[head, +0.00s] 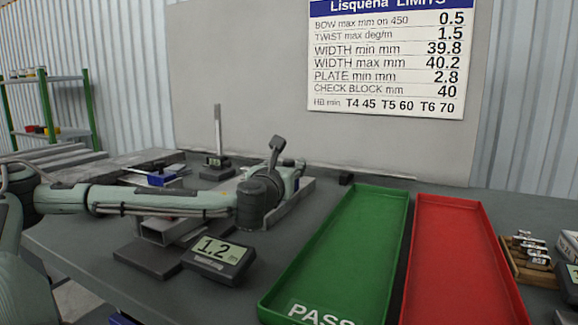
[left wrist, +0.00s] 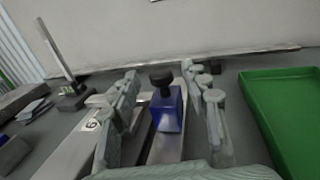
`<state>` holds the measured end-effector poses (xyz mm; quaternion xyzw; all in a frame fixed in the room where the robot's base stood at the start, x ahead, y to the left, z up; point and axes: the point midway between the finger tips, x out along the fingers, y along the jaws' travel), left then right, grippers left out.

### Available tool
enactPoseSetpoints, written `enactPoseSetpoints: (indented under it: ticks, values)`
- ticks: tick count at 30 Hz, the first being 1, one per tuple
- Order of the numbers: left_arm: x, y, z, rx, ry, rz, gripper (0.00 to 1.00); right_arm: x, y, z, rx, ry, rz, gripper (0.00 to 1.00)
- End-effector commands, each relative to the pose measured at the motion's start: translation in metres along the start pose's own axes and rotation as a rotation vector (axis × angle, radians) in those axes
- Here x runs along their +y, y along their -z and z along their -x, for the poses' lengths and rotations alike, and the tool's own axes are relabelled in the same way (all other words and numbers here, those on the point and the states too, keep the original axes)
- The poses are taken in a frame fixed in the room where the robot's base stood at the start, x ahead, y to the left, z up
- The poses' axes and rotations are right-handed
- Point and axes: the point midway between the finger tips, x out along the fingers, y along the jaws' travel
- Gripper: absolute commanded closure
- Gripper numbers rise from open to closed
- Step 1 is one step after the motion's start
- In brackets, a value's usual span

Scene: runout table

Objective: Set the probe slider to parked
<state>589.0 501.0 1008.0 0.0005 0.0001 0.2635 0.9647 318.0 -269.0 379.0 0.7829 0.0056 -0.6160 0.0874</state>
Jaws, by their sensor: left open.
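The probe slider is a blue block (left wrist: 168,112) with a black knob (left wrist: 161,77) on top, seen in the left wrist view on a pale metal rail (left wrist: 164,149). My left gripper (left wrist: 164,84) is open, with one finger on each side of the block and knob; gaps show on both sides. My right gripper is not in view.
A grey display (head: 219,258) reading 1.2 stands in front of my left arm. The green PASS tray (head: 350,235) and a red tray (head: 455,250) lie to the right. An upright post on a base (head: 217,162) stands behind the arm, near a wall.

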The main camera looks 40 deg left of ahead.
Motion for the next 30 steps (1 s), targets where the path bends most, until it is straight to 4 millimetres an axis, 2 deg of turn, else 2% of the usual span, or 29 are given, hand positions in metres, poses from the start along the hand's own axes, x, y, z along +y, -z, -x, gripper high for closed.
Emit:
enactPoseSetpoints:
  ticks: [3, 7, 17, 28, 30]
  values:
    - [0.001, 0.002, -0.015, 0.001, -0.002, -0.007, 0.54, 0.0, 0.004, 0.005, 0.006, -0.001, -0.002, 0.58]
    - [0.001, 0.001, -0.024, 0.0, -0.001, -0.003, 0.54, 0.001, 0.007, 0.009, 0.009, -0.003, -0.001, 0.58]
    - [0.0, 0.0, -0.028, 0.0, 0.001, 0.002, 0.54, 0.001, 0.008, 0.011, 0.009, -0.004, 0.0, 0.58]
    - [0.0, 0.0, -0.027, 0.0, 0.0, 0.001, 0.98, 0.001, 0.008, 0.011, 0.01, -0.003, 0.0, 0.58]
    - [0.0, 0.0, -0.027, 0.0, 0.0, 0.001, 1.0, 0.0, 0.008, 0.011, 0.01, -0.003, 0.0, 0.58]
